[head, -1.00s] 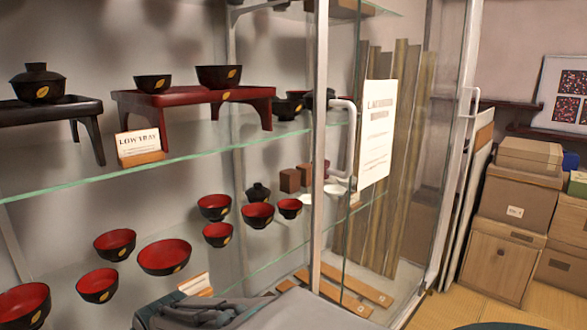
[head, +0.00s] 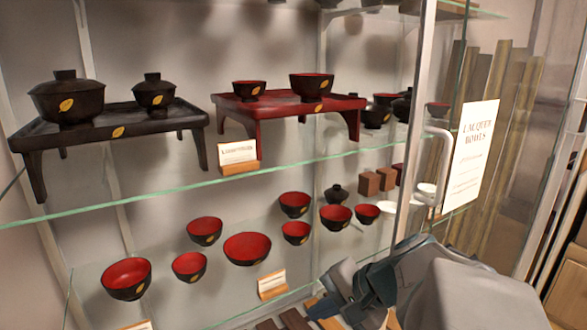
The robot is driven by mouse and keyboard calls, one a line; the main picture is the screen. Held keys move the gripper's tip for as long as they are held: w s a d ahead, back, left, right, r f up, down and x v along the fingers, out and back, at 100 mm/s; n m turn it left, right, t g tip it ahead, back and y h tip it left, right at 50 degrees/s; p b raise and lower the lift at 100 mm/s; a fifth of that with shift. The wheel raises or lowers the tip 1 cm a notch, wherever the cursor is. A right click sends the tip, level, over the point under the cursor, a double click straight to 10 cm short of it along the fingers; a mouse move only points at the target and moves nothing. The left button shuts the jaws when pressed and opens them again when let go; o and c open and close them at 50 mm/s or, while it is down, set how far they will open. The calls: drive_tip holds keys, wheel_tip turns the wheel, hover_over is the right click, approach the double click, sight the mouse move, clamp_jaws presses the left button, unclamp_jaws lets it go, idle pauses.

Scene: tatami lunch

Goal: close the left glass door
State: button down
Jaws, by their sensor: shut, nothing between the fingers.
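The display cabinet has a pale metal-framed glass door pane with a pale upright (head: 413,150) and a white bow handle (head: 441,165). A white lacquer bowls sign (head: 471,155) shows on the glass right of the handle. Left of the upright, the cabinet front looks open, with the shelves in plain view. I cannot tell how the panes overlap. My gripper (head: 335,290) is dark blue-grey, shut and empty, low in the picture. It appears below and left of the handle, apart from it. My forearm hides the lower part of the upright.
A glass shelf edge (head: 200,184) crosses the view. It bears a black low tray (head: 110,128) and a red low tray (head: 285,106) with bowls. Several red-lined bowls (head: 247,249) stand on the lower shelf, close to my gripper. Small cards stand among them.

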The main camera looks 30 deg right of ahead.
drive_tip(key=s+d+r+m+t+h+p, duration=0.2)
drive_tip(key=s+d+r+m+t+h, duration=0.25)
drive_tip(key=s+d+r+h, duration=0.4)
drive_tip(key=s+d+r+m+t+h+p, duration=0.2)
drive_tip(key=s+d+r+m+t+h, duration=0.3)
drive_tip(key=s+d+r, duration=0.7)
drive_tip(key=w+a+r+m+g+b, duration=0.1)
drive_tip(key=w+r+b, duration=0.1)
drive_tip(key=w, duration=0.9)
drive_tip(key=shift+w+a+r, duration=0.15)
drive_tip(key=shift+w+a, duration=0.1)
drive_tip(key=shift+w, duration=0.1)
drive_tip(key=shift+h, duration=0.25)
